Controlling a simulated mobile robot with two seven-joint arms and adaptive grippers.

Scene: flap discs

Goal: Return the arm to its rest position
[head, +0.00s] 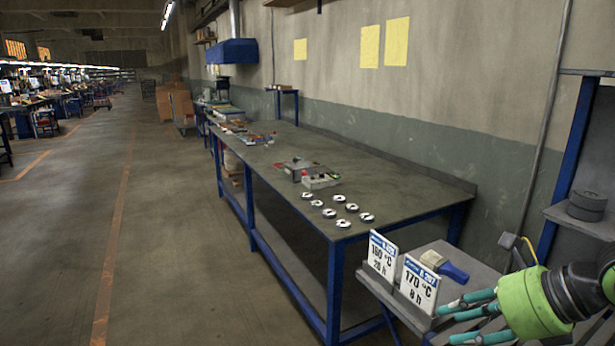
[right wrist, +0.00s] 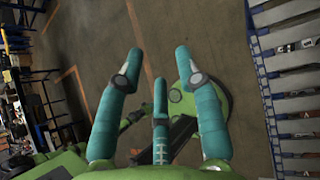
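My right gripper (head: 465,315) is at the lower right of the head view, a green body with teal fingers pointing left. Its fingers are over or beside the small side stand with the signs; I cannot tell if they touch it. In the right wrist view the gripper (right wrist: 158,68) has its three teal fingers spread apart. Nothing is between them, and floor shows beyond. My left gripper is in neither view. Several flap discs (head: 343,223) lie in loose rows on the long workbench (head: 405,190).
Two white signs, 160 °C (head: 382,256) and 170 °C (head: 418,284), stand near my right gripper. A blue-handled brush (head: 452,271) lies behind them. Dark grey discs (head: 587,205) are stacked on a shelf at right. The aisle floor (head: 170,240) at left is clear.

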